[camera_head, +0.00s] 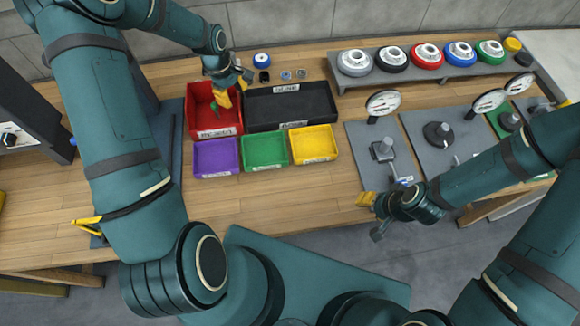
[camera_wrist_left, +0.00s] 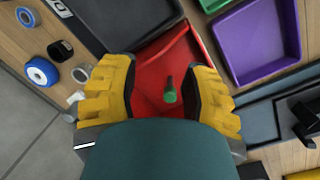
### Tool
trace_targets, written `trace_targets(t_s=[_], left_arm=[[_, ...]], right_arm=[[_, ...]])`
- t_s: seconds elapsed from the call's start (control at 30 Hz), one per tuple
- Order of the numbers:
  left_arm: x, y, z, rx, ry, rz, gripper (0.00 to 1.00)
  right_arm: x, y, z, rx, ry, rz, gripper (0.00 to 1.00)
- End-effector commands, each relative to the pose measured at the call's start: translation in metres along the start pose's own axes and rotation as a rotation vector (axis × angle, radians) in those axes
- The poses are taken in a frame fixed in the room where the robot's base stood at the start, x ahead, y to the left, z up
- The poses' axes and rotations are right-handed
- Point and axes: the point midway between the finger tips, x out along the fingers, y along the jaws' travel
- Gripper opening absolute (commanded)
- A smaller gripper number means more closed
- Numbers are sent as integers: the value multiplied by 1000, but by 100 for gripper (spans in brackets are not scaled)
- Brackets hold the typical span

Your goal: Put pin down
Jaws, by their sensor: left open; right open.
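The pin (camera_wrist_left: 170,91), with a green head and a dark shaft, is in the red bin (camera_head: 201,95). In the left wrist view it shows between my open fingers, apart from both. In the head view the pin (camera_head: 214,106) shows just below my left gripper (camera_head: 231,91). My left gripper (camera_wrist_left: 161,92) is open over the red bin, its yellow fingers on either side of the pin in the picture. My right gripper (camera_head: 372,214) is open and empty near the front edge of the table, away from the bins.
Purple (camera_head: 216,157), green (camera_head: 264,151) and yellow (camera_head: 313,145) bins stand in front of a black tray (camera_head: 291,105). Several colored wheels stand on a grey rack (camera_head: 420,71). Gauge plates (camera_head: 383,152) lie at the right. The wooden table (camera_head: 290,200) is clear in front of the bins.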

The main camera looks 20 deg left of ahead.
Motion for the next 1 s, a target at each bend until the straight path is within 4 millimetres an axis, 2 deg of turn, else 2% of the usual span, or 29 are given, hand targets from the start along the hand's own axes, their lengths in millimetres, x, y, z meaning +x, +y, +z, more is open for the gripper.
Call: trace_targets(t_s=[0.03,0.13,0.2,0.3,0.4,0.5,0.63,1.0], left_arm=[[24,1,43,130,-52,26,46],[60,-5,118,387,-117,106,46],[78,-17,166,553,-139,159,46],[94,-40,215,747,-138,212,46],[101,-64,248,901,-119,240,46],[104,-85,268,1018,-93,252,46],[105,-100,280,1105,-67,256,46],[105,-102,281,1123,-58,258,46]], right_arm=[[0,0,0,0,0,0,47],[0,0,0,0,0,0,47],[0,0,0,0,0,0,47],[0,0,0,0,0,0,47],[0,0,0,0,0,0,47],[0,0,0,0,0,0,47],[0,0,0,0,0,0,47],[0,0,0,0,0,0,47]])
